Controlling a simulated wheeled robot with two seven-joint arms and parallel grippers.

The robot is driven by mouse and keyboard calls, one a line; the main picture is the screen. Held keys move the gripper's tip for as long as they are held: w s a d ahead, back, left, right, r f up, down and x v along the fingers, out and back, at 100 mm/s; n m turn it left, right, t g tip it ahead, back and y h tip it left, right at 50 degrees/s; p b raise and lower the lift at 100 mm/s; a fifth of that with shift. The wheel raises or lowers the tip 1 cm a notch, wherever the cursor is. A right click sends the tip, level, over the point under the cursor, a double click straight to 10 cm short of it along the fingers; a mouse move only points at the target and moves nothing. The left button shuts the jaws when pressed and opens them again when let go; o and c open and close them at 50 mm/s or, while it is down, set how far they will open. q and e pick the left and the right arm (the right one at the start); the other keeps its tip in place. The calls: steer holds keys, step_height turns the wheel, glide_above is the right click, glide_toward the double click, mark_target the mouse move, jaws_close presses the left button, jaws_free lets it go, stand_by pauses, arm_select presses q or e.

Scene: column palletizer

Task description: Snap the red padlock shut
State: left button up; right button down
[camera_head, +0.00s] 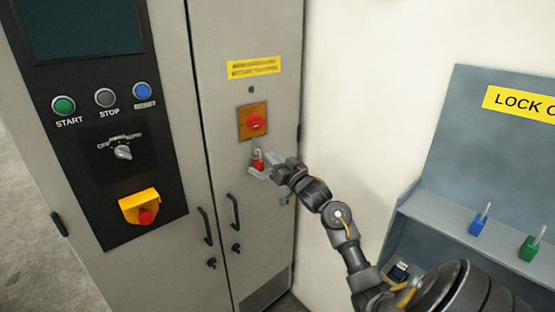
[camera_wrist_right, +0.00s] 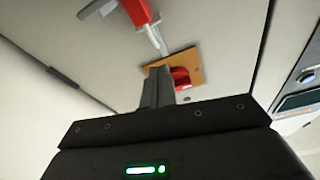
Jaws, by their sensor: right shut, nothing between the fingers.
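The red padlock (camera_head: 258,163) hangs just below the red rotary switch (camera_head: 256,122) on its orange plate (camera_head: 244,131). In the right wrist view the padlock's red body (camera_wrist_right: 137,11) is cut off by the top edge, and its pale shackle (camera_wrist_right: 156,40) runs toward the plate. I cannot tell whether the shackle is latched. My right gripper (camera_head: 274,170) is right beside the padlock, shut and empty. In the wrist view its dark fingers (camera_wrist_right: 158,82) are together in front of the plate, apart from the padlock body. My left gripper is not in view.
The cabinet door handle (camera_head: 233,211) is below the padlock. A control panel (camera_head: 110,180) with buttons is to the left. At right, a grey lockout station (camera_head: 428,207) holds a blue padlock (camera_head: 477,227) and a green padlock (camera_head: 529,247).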

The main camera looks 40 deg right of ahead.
steer(key=p+x, duration=0.1)
steer(key=x, duration=0.4)
steer(key=shift+w, duration=0.3)
step_height(320, 180, down, 3)
steer(key=shift+r+b, duration=0.25)
steer(key=shift+b, duration=0.2)
steer(key=shift+r, duration=0.1)
steer(key=shift+s, duration=0.1)
